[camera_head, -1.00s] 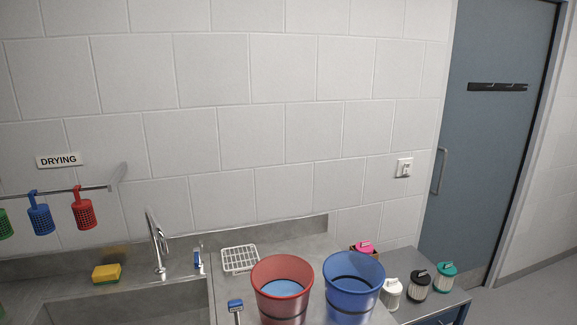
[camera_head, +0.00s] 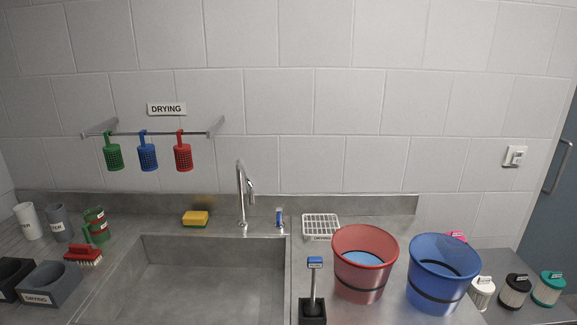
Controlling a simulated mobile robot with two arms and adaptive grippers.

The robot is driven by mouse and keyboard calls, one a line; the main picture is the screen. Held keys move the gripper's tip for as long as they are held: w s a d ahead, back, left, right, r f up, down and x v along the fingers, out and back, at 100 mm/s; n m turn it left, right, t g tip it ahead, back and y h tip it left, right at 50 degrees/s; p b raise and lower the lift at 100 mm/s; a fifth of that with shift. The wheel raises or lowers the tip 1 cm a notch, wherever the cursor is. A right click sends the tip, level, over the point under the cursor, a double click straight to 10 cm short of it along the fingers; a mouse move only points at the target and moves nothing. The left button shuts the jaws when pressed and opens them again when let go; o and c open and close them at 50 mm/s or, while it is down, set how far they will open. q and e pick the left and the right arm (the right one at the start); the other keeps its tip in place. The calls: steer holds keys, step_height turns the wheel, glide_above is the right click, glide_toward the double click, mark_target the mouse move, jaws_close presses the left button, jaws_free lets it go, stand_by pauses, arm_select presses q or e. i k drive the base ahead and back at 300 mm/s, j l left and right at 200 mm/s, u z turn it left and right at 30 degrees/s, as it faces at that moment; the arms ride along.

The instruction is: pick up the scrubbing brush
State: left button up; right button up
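A red brush with pale bristles (camera_head: 83,255), which looks like the scrubbing brush, lies on the counter left of the sink, bristles down. A green handle-like part stands just behind it, and I cannot tell whether it belongs to the brush. A second brush-like tool with a blue top (camera_head: 315,262) stands upright in a black holder (camera_head: 312,313) right of the sink. Neither of my grippers is in view.
Left of the sink (camera_head: 200,280) stand grey bins (camera_head: 50,285) and several cups (camera_head: 58,222). A yellow sponge (camera_head: 195,218) lies behind the sink by the tap (camera_head: 243,195). Red (camera_head: 365,280) and blue (camera_head: 437,285) buckets stand on the right.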

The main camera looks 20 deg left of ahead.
mark_target(82, 254)
steer(key=u, duration=1.9)
